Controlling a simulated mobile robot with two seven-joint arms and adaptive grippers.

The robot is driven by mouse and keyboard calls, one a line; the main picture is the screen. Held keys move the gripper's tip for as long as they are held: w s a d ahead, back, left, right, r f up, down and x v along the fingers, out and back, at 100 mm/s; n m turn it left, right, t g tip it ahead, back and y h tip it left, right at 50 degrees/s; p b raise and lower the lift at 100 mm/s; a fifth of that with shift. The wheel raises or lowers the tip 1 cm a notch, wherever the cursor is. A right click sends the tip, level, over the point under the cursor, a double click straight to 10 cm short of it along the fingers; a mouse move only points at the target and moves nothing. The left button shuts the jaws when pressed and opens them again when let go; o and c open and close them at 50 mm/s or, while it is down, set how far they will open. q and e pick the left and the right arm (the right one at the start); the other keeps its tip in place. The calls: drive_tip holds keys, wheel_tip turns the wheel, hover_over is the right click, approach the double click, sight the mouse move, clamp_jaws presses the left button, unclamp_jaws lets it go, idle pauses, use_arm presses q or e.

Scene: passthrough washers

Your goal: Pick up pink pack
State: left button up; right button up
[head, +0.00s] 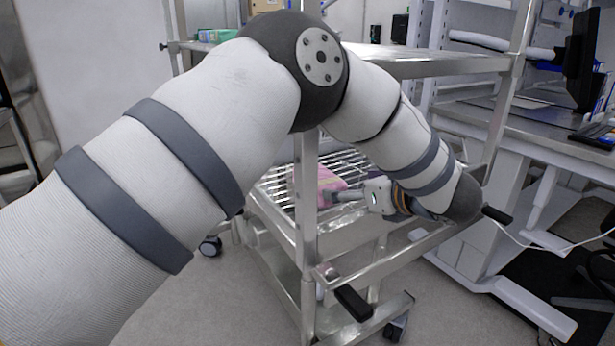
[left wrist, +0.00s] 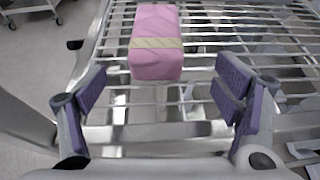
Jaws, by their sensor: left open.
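The pink pack (head: 318,181) lies on the wire shelf of a metal cart, partly hidden behind the cart's upright post in the head view. In the left wrist view the pink pack (left wrist: 155,62) is a long block with a pale yellow band around it, lying ahead of the fingers and a little left of their middle. My left gripper (head: 340,195) reaches in over the shelf from the right, close to the pack. In the left wrist view my left gripper (left wrist: 163,95) is open, with its purple-padded fingers wide apart and nothing between them. My right gripper is not in view.
The wire shelf (left wrist: 210,72) has bare room right of the pack. The cart's metal post (head: 306,215) and front rail (head: 395,256) stand close to my left arm. A green package (head: 216,35) lies on the top level. A desk (head: 540,125) stands at the right.

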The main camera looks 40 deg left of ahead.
sight(322, 181)
use_arm(q)
drive_tip(key=x, duration=1.1)
drive_tip(key=shift+a+r, duration=0.25)
drive_tip(key=shift+a, duration=0.35)
drive_tip(key=shift+r, duration=0.1)
drive_tip(key=c, duration=1.3)
